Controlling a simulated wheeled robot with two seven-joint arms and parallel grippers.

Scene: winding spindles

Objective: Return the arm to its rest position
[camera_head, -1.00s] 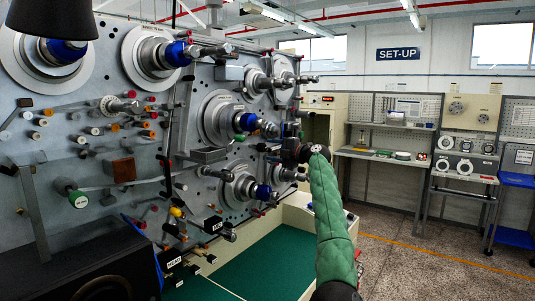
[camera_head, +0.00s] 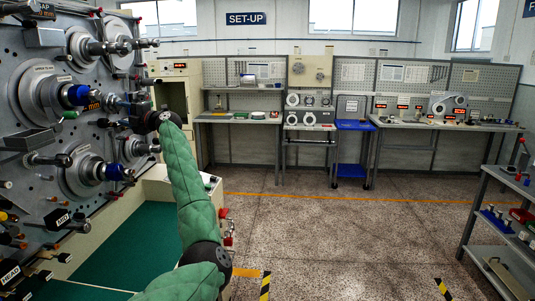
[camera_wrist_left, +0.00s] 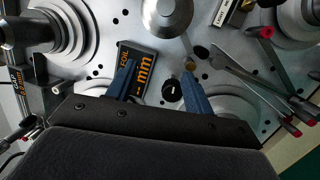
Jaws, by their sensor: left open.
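My left arm, in a green quilted sleeve, rises from the bottom of the head view toward the winding machine. Its left gripper (camera_head: 108,110) is close in front of the machine's grey panel (camera_head: 18,80), small and dark there. In the left wrist view the two blue fingers of the left gripper (camera_wrist_left: 160,85) stand apart and point at the panel. Nothing shows held between them. A black display marked FOIL and mm (camera_wrist_left: 140,72) lies behind the fingers, partly covered by one. My right gripper is in neither view.
Winding spindles (camera_head: 88,170) stick out of the panel around the left gripper. A green mat (camera_head: 125,245) lies below the arm. Workbenches (camera_head: 420,125) stand at the back and a grey shelf cart (camera_head: 500,215) at the right. The floor between is open.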

